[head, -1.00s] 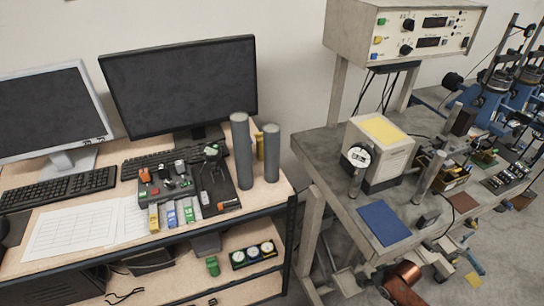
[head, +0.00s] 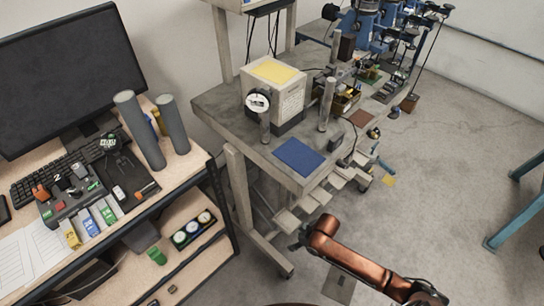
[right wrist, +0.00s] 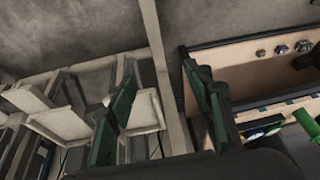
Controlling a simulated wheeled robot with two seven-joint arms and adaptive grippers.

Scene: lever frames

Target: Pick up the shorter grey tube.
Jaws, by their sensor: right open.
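Two grey tubes stand upright side by side on the right end of the wooden desk in the head view. The shorter grey tube (head: 174,126) is the right one, nearer the desk's right edge. The taller grey tube (head: 139,130) stands just left of it. My right gripper (head: 301,238) is low, right of the desk and well apart from the tubes, below the grey bench's front edge; its fingers are hard to make out there. In the right wrist view its green-padded fingers (right wrist: 163,108) are spread with nothing held between them. My left gripper is not in view.
A black panel with switches (head: 75,200) lies left of the tubes, and a monitor (head: 70,75) stands behind. The grey bench (head: 222,105) carries a white box (head: 290,97) and a blue mat (head: 299,157). Open floor (head: 440,190) lies right.

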